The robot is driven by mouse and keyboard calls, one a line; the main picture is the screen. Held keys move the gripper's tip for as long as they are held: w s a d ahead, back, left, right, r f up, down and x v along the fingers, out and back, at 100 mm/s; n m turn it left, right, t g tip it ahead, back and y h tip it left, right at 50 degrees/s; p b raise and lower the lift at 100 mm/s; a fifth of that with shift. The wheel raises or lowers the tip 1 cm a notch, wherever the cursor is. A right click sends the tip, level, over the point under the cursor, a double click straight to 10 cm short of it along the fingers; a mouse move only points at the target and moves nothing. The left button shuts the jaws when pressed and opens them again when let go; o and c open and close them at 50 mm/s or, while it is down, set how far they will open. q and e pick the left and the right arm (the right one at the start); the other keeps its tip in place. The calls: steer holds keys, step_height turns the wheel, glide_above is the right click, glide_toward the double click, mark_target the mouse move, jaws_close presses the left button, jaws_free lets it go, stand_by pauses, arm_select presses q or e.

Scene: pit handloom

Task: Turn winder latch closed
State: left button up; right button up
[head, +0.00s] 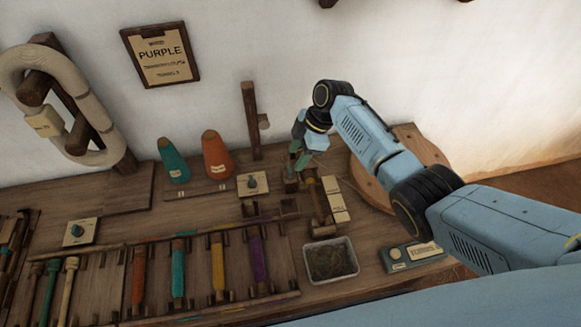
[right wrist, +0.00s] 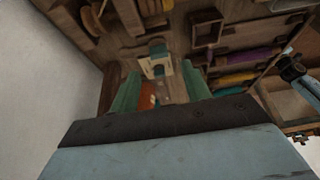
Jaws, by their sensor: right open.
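My right gripper (head: 298,158) is open above the back of the bench, pointing down, with its green fingers apart. A wooden winder stand (head: 318,200) is just below my right gripper in the head view. My left gripper is not in view.
An orange cone (head: 216,155) and a teal cone (head: 173,160) stand at the back. A second knob plate (head: 79,232) is at the left. A grey tray (head: 330,262) and a rack of coloured spools (head: 218,265) are nearer. A round wooden disc (head: 372,185) lies under my right arm.

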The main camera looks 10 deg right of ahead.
mark_target(288, 169)
steer(key=b+x, duration=0.1)
steer(key=x, duration=0.4)
steer(key=shift+a+f, duration=0.1)
steer(key=shift+f, duration=0.1)
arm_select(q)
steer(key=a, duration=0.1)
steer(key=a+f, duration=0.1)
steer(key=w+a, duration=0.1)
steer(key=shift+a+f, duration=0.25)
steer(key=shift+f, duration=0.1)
